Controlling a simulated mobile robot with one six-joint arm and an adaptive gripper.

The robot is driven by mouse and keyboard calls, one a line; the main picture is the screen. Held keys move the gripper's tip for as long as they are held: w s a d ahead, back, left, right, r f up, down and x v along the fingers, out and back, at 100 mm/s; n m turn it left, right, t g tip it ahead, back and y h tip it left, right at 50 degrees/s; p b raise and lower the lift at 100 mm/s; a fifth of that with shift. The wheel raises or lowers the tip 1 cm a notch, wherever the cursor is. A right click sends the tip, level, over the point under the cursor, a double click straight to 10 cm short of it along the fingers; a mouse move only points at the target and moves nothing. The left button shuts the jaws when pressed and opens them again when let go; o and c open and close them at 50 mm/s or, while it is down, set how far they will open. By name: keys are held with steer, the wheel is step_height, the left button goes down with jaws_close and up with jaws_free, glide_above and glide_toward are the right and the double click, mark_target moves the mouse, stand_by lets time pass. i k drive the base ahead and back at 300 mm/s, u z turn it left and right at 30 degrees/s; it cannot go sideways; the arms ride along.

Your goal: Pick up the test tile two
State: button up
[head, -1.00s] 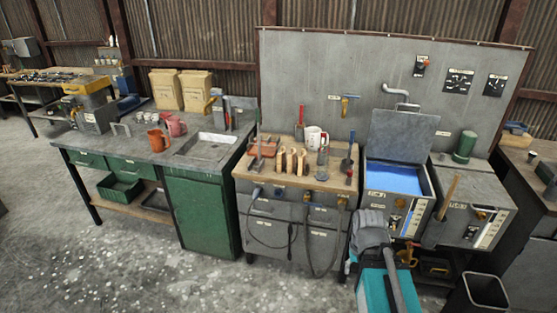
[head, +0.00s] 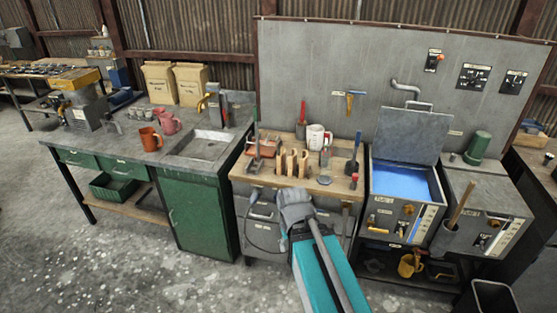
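I cannot make out a thing marked as test tile two. Three tan upright pieces (head: 292,161) stand in a row on the wooden top of the middle bench (head: 335,184); their labels are too small to read. A white mug (head: 316,136) stands just behind them and to the right. A reddish box-like thing (head: 264,146) lies to their left. My teal body and grey arm rise in front of this bench and cover part of its front. My gripper cannot be made out, and nothing held shows.
An open-lidded tank with blue liquid (head: 402,184) stands right of the bench. Beyond it is a grey unit (head: 485,208) with a wooden-handled tool. The floor at lower left is clear.

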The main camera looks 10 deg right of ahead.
mark_target(291, 162)
steer(key=z, duration=0.2)
steer(key=i, duration=0.95)
steer(key=z, duration=0.65)
